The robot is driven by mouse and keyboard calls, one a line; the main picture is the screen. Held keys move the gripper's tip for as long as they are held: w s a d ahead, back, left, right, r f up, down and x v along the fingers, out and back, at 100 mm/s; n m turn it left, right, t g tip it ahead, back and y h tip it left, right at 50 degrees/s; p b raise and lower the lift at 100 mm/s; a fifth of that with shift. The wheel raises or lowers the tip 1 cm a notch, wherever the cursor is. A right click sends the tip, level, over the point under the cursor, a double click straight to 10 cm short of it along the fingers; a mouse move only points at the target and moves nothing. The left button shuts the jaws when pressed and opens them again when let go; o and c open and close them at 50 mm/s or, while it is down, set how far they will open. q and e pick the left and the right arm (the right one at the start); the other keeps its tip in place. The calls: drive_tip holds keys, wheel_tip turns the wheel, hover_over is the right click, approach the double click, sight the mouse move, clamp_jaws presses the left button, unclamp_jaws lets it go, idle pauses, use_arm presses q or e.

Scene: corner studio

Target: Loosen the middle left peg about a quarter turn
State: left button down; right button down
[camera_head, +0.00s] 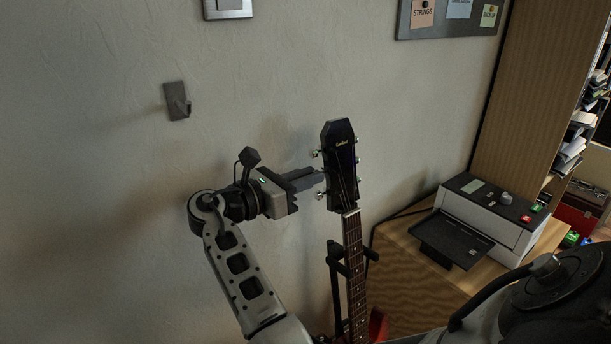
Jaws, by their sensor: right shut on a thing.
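The guitar's black headstock (341,165) stands upright near the wall, with tuning pegs along both sides. On its left side an upper peg (317,154) and a lower peg (320,195) show as small bright knobs. My right gripper (318,177) reaches in from the left, level with the middle left peg, and is shut on it. The fingers cover most of that peg, so its angle cannot be seen. My left gripper is not in view.
The guitar neck (355,270) runs down in front of a dark stand (334,252). A white and black machine (490,218) sits on a wooden desk (400,262) to the right. A grey wall hook (177,101) is at the left. The wall around the headstock is clear.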

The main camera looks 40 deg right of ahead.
use_arm(q)
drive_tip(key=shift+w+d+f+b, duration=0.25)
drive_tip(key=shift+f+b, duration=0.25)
drive_tip(key=shift+b, duration=0.9)
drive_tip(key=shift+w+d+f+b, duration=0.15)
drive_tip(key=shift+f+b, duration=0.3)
drive_tip(key=shift+b, duration=0.95)
use_arm(e)
drive_tip(key=shift+s+f+m, duration=0.1)
drive_tip(key=shift+m, duration=4)
drive_tip(key=shift+f+m, duration=0.1)
drive_tip(key=shift+m, duration=4)
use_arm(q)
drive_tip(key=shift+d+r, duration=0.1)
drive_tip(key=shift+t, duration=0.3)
use_arm(e)
drive_tip(key=c, duration=1.3)
unclamp_jaws()
drive_tip(key=shift+c, duration=0.2)
drive_tip(key=shift+r, duration=0.1)
drive_tip(key=shift+a, duration=0.15)
